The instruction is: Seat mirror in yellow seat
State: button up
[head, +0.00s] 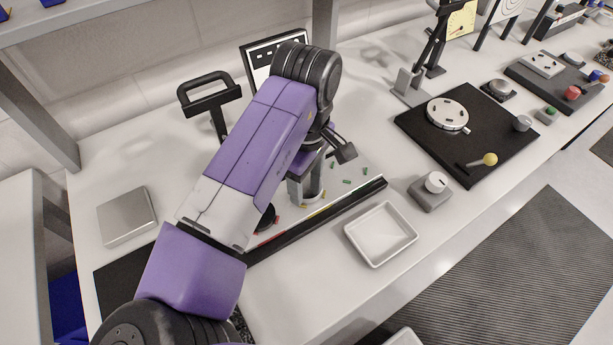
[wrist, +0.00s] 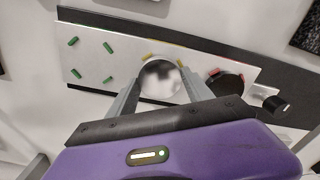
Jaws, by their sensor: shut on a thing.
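My gripper (wrist: 161,80) is shut on the round, shiny mirror (wrist: 161,77), with one finger on each side of it. In the wrist view the mirror overlaps the yellow-marked seat, whose yellow corner mark (wrist: 148,55) shows at its edge. I cannot tell whether the mirror touches the plate or hangs just above it. In the head view my gripper (head: 312,185) points down over the white plate (head: 345,191), and my arm hides much of the seat area.
A dark round piece (wrist: 224,84) sits at the red-marked seat, right of the mirror in the wrist view. Green marks (wrist: 108,47) outline an empty seat on the left. A black bar (head: 345,206) runs along the plate's front. A white tray (head: 380,235) stands nearby.

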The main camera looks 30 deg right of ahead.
jog(key=shift+f, duration=0.35)
dwell(0.8)
jog(key=o, duration=1.5)
jog(key=shift+o, duration=1)
jog(key=shift+s+f, duration=0.1)
jog(key=shift+p, duration=0.3)
notch_tip(320, 180, up, 3)
jog(key=p, duration=0.3)
jog(key=shift+r+p, duration=0.2)
jog(key=shift+p, duration=0.1)
jog(key=shift+f, duration=0.1)
